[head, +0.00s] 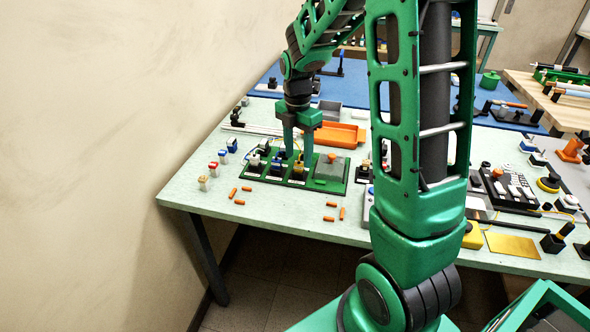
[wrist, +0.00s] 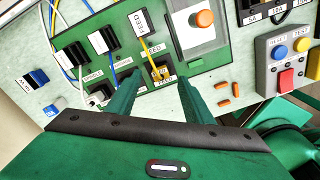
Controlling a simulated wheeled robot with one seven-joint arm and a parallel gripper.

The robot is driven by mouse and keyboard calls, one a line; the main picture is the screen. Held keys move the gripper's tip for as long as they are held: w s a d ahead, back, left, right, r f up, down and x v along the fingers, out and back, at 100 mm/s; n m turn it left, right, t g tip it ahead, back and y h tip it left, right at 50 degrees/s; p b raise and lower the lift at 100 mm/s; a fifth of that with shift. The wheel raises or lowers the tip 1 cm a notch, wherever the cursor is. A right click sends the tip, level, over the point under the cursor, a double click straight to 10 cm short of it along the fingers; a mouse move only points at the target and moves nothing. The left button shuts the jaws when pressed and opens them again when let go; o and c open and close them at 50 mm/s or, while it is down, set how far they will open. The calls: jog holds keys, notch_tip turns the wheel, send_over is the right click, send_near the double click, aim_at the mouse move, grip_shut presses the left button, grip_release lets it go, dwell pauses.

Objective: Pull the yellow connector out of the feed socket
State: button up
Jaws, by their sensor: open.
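The yellow connector (head: 299,165) sits in a black socket on the green panel (head: 268,179). It also shows in the wrist view (wrist: 161,72), with a yellow lead running up from it to a black block (wrist: 139,23). My gripper (head: 298,155) is open and points down over the panel. Its two fingers stand on either side of the yellow connector, apart from each other. In the wrist view my gripper (wrist: 160,80) has the connector and its black socket (wrist: 163,84) showing between the fingers. I cannot tell whether either finger touches the connector.
A white connector (head: 255,161) and a blue one (head: 277,164) sit in neighbouring sockets to the left. A grey plate with an orange knob (wrist: 204,19) is close on the right. An orange tray (head: 340,134) lies behind. Several loose orange pieces (head: 330,206) lie in front.

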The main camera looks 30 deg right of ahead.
aim_at(299, 168)
jog(key=shift+f, duration=1.65)
jog(key=shift+s, duration=0.1)
jog(key=c, duration=1.1)
